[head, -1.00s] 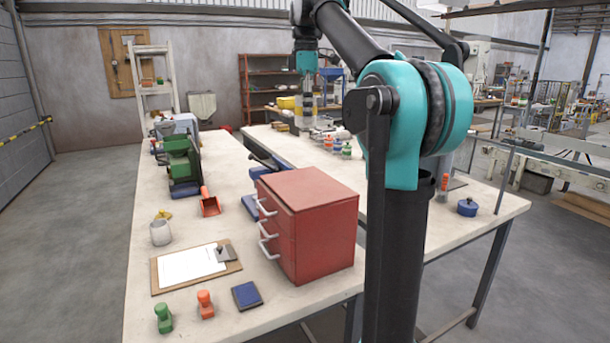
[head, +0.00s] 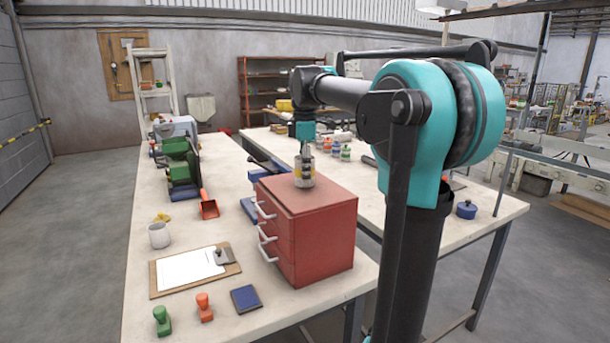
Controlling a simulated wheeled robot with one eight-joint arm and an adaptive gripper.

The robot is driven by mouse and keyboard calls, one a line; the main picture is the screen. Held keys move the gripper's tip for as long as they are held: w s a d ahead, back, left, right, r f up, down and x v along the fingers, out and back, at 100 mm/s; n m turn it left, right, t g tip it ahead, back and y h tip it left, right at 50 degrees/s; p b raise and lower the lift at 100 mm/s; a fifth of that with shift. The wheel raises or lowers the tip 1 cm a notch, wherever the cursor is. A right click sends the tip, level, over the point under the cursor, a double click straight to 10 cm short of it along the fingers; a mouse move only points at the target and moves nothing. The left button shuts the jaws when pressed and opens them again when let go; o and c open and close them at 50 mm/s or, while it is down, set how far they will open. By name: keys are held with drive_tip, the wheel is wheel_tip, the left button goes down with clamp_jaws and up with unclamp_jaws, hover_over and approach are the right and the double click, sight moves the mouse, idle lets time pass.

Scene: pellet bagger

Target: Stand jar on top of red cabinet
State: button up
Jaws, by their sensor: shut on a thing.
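The red cabinet (head: 325,235) stands on the near bench, with white handles on its drawers at the left side. My gripper (head: 304,170) points straight down over the left part of the cabinet's top. It is shut on a small jar (head: 304,184), which looks clear with a yellowish band. The fingers hide part of the jar. The jar is upright, and its base is at or just above the cabinet top; I cannot tell whether it touches.
A white cup-like container (head: 159,236), a clipboard (head: 190,271), a green stamp (head: 162,321), an orange stamp (head: 204,307) and a blue pad (head: 246,298) lie left of the cabinet. A red scoop (head: 208,205) lies behind. The cabinet top's right part is clear.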

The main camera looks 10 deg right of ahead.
drive_tip(key=shift+f, duration=0.3)
drive_tip(key=shift+f, duration=0.2)
drive_tip(key=o, duration=1.5)
drive_tip(key=shift+r, duration=0.15)
wheel_tip(320, 180, up, 12)
drive_tip(key=shift+r, duration=0.1)
